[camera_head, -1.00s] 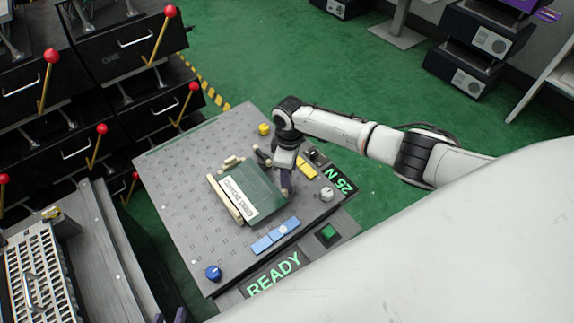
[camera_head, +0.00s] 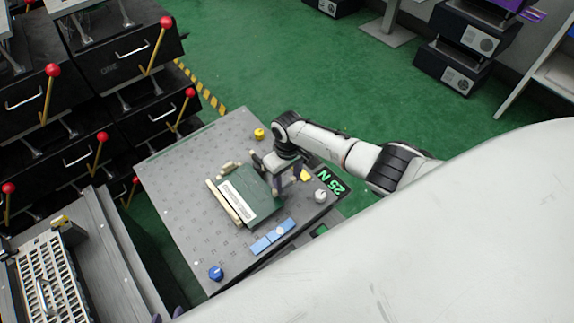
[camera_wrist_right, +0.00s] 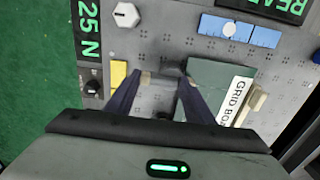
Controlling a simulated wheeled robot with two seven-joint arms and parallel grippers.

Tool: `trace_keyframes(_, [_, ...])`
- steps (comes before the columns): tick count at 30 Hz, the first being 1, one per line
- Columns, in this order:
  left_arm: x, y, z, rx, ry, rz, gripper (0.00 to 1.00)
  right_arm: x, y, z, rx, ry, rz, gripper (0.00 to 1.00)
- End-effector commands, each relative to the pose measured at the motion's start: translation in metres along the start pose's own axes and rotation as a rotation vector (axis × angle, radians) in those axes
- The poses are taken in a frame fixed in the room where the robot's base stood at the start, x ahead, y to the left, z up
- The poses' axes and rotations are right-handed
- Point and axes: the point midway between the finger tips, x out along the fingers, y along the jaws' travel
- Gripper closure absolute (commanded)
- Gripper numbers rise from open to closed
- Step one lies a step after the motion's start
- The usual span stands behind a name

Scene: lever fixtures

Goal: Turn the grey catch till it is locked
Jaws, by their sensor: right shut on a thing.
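The grey catch (camera_wrist_right: 155,97) seems to be the grey piece between my right fingers, beside the green box; its outline and angle are largely hidden. My right gripper (camera_wrist_right: 163,78) has a finger on either side of it and is shut on it. In the head view the right gripper (camera_head: 288,181) reaches down at the board's right part, between the green box and a yellow block. Of my left gripper (camera_head: 167,315), only two dark tips show at the bottom edge, apart, with nothing seen between them.
The green box (camera_head: 250,188) with a white label lies on the grey perforated board (camera_head: 180,190). A pale hexagonal knob (camera_wrist_right: 125,14), a blue bar (camera_wrist_right: 240,30), a yellow block (camera_wrist_right: 118,73) and a black knob (camera_wrist_right: 93,87) surround the gripper. Black drawers with red-tipped levers stand left.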

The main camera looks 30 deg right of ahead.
Motion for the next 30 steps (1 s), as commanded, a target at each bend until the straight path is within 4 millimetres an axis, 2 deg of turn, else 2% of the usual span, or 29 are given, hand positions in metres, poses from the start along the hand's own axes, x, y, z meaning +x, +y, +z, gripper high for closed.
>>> trace_keyframes(14, [-0.0015, -0.0004, 0.0042, 0.000, -0.010, -0.001, 0.69, -0.0001, 0.0004, 0.0006, 0.019, -0.002, 0.000, 0.74])
trace_keyframes(15, [-0.0016, -0.0005, 0.0044, 0.000, -0.011, -0.001, 0.69, -0.0001, 0.0004, 0.0006, 0.019, -0.002, 0.000, 0.50])
trace_keyframes(18, [-0.0016, -0.0004, 0.0048, 0.001, -0.012, -0.001, 0.69, -0.0002, 0.0004, 0.0004, 0.018, -0.001, 0.000, 0.33])
trace_keyframes(26, [-0.0016, 0.0005, 0.0050, 0.002, -0.013, 0.001, 0.69, -0.0003, 0.0003, 0.0001, 0.016, 0.000, 0.000, 0.33])
trace_keyframes(30, [-0.0054, 0.0014, 0.0012, 0.001, -0.012, 0.002, 0.69, -0.0095, 0.0003, -0.0002, 0.016, 0.002, 0.000, 0.33])
